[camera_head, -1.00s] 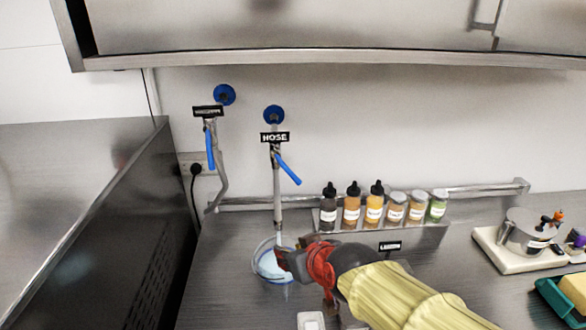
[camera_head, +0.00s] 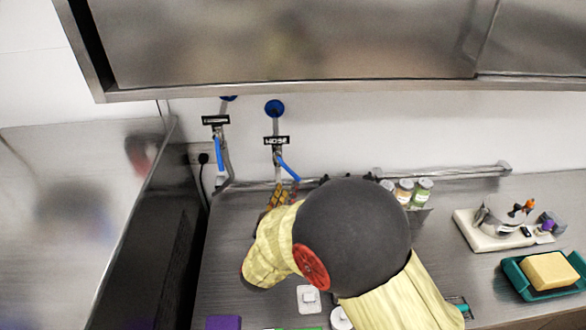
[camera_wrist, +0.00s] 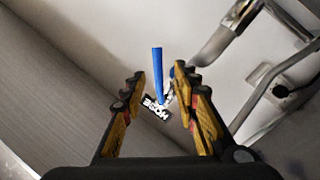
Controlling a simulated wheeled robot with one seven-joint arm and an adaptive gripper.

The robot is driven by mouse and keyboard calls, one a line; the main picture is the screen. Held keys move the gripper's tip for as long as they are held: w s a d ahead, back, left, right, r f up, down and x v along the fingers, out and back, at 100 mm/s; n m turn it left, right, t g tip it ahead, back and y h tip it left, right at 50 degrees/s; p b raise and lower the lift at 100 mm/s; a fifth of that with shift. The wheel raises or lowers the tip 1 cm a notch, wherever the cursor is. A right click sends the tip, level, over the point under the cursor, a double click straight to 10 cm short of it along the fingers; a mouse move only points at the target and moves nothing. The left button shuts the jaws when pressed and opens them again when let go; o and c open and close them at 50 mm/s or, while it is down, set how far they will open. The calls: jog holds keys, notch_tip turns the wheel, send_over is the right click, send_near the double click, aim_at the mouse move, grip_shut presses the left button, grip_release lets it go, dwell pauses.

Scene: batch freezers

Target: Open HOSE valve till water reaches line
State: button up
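The HOSE valve has a blue lever (camera_head: 288,168) slanting down to the right, under the black HOSE label (camera_head: 276,141) on the wall. In the wrist view the blue lever (camera_wrist: 157,68) and the HOSE label (camera_wrist: 156,108) show between my two fingers. My gripper (camera_wrist: 160,76) is open and empty, with a gap on both sides of the lever. In the head view my gripper (camera_head: 283,194) is just below the lever. The container under the hose, and its water and line, are hidden behind my arm.
A second valve with a blue lever (camera_head: 219,154) and black label (camera_head: 215,120) is just left. Jars (camera_head: 404,191) stand on the rack right of my arm. A pot on a white board (camera_head: 480,235) and a green tray (camera_head: 522,278) lie further right. A steel cabinet (camera_head: 290,45) hangs above.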

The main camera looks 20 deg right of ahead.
aim_at(293, 176)
jog(key=x, duration=0.7)
jog(key=shift+w+d, duration=0.25)
jog(key=shift+d, duration=0.05)
jog(key=shift+c, duration=1.2)
grip_shut()
